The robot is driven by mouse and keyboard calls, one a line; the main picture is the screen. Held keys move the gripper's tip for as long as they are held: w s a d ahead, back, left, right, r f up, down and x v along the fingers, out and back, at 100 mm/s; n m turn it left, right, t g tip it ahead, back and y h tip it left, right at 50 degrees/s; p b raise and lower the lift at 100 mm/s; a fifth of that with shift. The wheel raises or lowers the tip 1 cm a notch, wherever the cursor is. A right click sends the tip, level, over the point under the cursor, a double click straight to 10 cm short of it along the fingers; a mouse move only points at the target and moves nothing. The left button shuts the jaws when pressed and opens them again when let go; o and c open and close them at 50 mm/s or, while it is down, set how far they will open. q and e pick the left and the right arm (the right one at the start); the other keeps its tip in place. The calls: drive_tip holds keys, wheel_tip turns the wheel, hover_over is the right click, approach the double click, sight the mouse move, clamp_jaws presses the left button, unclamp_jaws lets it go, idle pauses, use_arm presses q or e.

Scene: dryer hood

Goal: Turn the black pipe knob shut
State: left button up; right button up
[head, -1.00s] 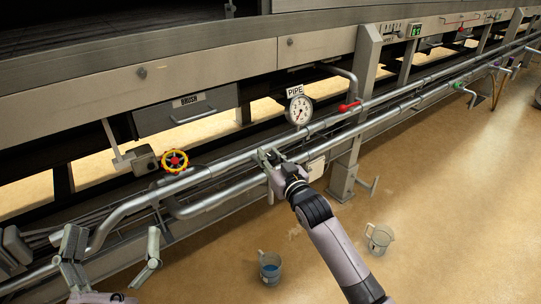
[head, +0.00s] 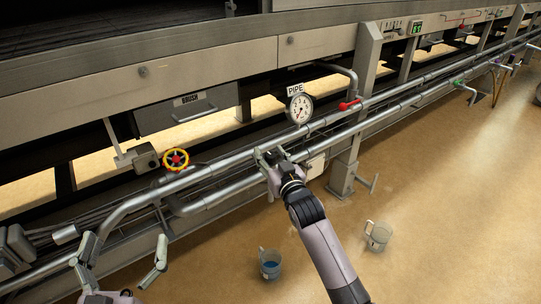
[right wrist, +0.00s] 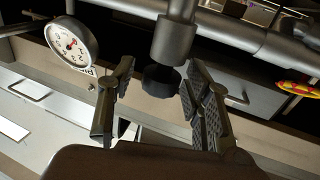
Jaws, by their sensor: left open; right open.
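The black pipe knob (right wrist: 160,80) is a short dark cylinder at the end of a grey pipe stub (right wrist: 175,38) in the right wrist view. My right gripper (right wrist: 161,90) is open, with one finger on each side of the knob and a visible gap on both sides. My left gripper (head: 124,248) is open and empty at the lower left, in front of the pipes.
The round pressure gauge (head: 301,108) sits under a PIPE label (head: 295,89). A yellow and red handwheel (head: 175,160) is left of it, and a red lever (head: 349,106) right. A jug with blue liquid (head: 270,264) and a clear jug (head: 377,236) stand on the floor.

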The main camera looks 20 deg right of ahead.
drive_tip(key=shift+s+f, duration=0.1)
drive_tip(key=shift+s, duration=0.45)
drive_tip(key=s, duration=1.1)
drive_tip(key=shift+d, duration=0.45)
